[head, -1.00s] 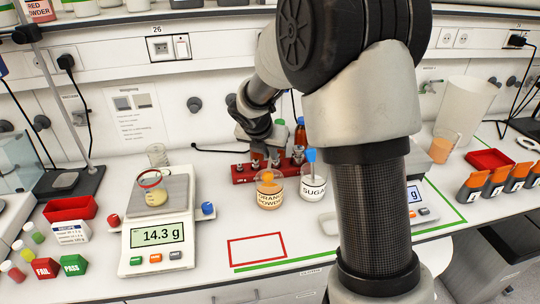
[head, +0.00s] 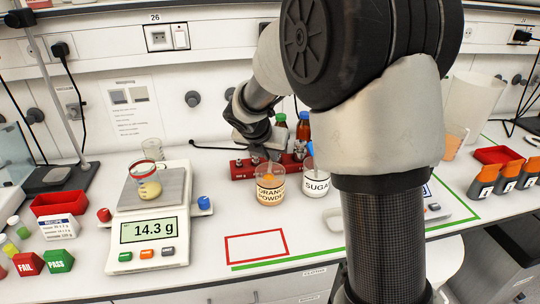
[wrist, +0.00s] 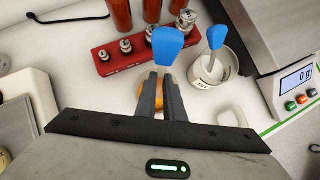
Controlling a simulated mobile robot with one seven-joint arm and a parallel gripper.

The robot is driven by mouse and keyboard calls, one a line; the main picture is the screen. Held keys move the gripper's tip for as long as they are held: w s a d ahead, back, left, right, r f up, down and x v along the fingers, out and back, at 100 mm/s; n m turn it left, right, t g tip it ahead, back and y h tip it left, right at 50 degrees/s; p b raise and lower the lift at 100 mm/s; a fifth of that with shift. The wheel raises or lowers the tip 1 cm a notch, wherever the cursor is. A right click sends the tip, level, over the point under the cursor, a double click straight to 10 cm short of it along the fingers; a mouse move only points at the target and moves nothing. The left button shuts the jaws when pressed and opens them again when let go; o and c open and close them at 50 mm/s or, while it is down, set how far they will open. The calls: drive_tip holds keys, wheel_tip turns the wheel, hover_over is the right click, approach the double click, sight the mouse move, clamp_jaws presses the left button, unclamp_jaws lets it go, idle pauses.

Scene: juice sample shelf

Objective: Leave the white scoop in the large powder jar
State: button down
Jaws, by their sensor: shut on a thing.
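My gripper (wrist: 160,74) is shut on a scoop (wrist: 167,46) with a broad blue handle top that stands up beyond the fingertips. The scoop's bowl is hidden, so I cannot see its colour. The orange powder jar (head: 270,197) is a clear labelled jar with orange contents. In the wrist view a bit of orange (wrist: 138,90) shows below my fingers, which are over or at this jar.
A red weight block (wrist: 112,62) with metal weights and bottles stands behind the jars. A scale (head: 150,228) reading 14.3 g with a beaker (head: 145,188) stands left. A second scale (wrist: 298,95) is right. A red-outlined area (head: 256,232) in front is empty.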

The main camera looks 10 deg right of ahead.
sight(270, 165)
drive_tip(key=shift+f+b, duration=1.25)
drive_tip(key=shift+f, duration=0.75)
drive_tip(key=c, duration=1.8)
unclamp_jaws()
drive_tip(key=p+v, duration=0.3)
drive_tip(key=v, duration=1.4)
drive_tip(key=shift+r+p, duration=0.25)
drive_tip(key=shift+p, duration=0.1)
